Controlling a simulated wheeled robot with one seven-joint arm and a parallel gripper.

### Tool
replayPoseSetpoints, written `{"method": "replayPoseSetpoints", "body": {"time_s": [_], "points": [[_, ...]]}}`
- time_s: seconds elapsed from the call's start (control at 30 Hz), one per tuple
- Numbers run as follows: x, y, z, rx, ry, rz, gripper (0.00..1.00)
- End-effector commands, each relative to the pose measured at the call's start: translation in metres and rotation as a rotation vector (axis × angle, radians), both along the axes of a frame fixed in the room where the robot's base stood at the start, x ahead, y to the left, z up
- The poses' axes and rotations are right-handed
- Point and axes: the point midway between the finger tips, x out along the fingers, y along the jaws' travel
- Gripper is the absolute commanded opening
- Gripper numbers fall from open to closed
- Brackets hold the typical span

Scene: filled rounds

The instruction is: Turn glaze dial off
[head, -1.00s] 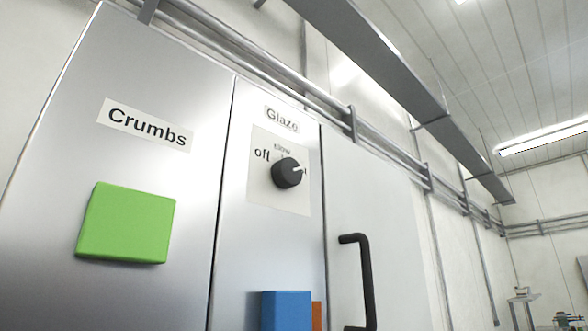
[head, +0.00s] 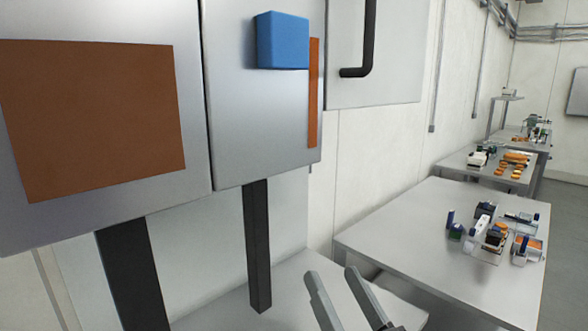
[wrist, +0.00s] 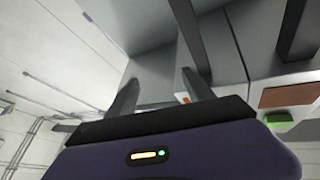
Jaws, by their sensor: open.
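The glaze dial is out of view in both current frames. The lower part of the grey cabinet panel (head: 245,130) that bears it shows in the head view, with a blue block (head: 283,40) and an orange strip (head: 314,95) on it. My gripper (head: 331,273) is at the bottom of the head view, below and to the right of that panel, with its fingers apart and nothing between them. In the wrist view my gripper (wrist: 160,76) is also open and empty, facing grey surfaces.
An orange-brown plate (head: 95,115) is on the left panel. A dark handle (head: 370,35) is on the right door. Dark posts (head: 257,245) stand below the cabinet. A table (head: 400,225) at right holds several small items. The wrist view shows a green block (wrist: 278,120).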

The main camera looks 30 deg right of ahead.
Motion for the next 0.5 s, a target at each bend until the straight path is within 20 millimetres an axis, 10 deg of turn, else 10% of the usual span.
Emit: {"method": "replayPoseSetpoints", "body": {"time_s": [0.5], "points": [[0.033,-0.028,0.229,-0.021,-0.371,0.053,0.61]]}}
